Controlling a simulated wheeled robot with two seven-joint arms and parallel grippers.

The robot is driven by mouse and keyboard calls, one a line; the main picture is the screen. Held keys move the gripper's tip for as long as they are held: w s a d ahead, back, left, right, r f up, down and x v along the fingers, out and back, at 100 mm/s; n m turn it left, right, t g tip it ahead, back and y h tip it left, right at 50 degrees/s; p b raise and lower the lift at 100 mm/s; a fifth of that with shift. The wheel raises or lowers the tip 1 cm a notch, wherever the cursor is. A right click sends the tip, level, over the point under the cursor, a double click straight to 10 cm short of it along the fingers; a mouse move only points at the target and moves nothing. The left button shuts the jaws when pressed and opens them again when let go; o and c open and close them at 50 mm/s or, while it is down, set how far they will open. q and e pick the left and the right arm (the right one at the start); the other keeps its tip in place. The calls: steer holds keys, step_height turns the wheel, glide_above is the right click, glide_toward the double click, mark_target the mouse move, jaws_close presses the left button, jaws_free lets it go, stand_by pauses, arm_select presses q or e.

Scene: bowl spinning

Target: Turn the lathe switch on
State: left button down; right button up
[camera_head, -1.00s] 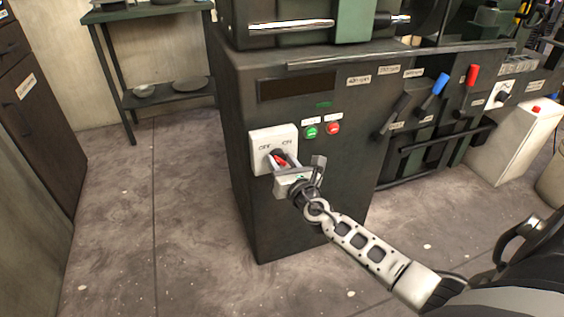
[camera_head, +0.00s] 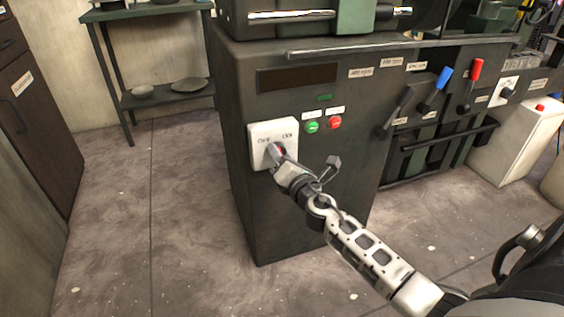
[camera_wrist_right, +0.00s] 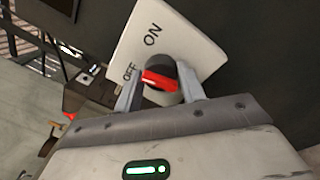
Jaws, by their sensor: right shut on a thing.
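The lathe switch is a white box (camera_head: 262,131) marked OFF and ON on the front of the dark lathe cabinet (camera_head: 300,200). Its round dark knob has a red handle (camera_wrist_right: 160,80), seen close in the right wrist view. My right gripper (camera_head: 276,150) reaches it from the front right and is shut on the red handle, with one finger on each side in the right wrist view (camera_wrist_right: 161,84). In that view the handle's left end lies near the OFF mark. In the head view the gripper hides most of the knob. My left gripper is not in view.
Green (camera_head: 312,127) and red (camera_head: 335,123) buttons sit right of the switch box. Levers with blue (camera_head: 444,77) and red (camera_head: 476,69) handles stand further right. A shelf table (camera_head: 165,97) is behind at left. The floor left of the cabinet is clear.

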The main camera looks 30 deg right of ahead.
arm_select(q)
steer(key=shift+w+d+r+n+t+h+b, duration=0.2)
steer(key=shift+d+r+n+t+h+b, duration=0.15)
steer(key=shift+b, duration=0.25)
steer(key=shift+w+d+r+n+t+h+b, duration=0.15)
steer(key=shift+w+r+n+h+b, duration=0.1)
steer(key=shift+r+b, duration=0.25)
arm_select(e)
steer(key=shift+f+m+h, duration=0.15)
steer(key=shift+m+h, duration=0.2)
steer(key=shift+m, duration=2.7)
steer(key=shift+f+m+h, duration=0.15)
steer(key=shift+m+h, duration=0.2)
steer(key=shift+m, duration=2.7)
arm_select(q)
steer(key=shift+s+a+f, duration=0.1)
arm_select(e)
steer(key=o, duration=0.9)
steer(key=shift+o, duration=0.2)
steer(key=shift+r, duration=0.2)
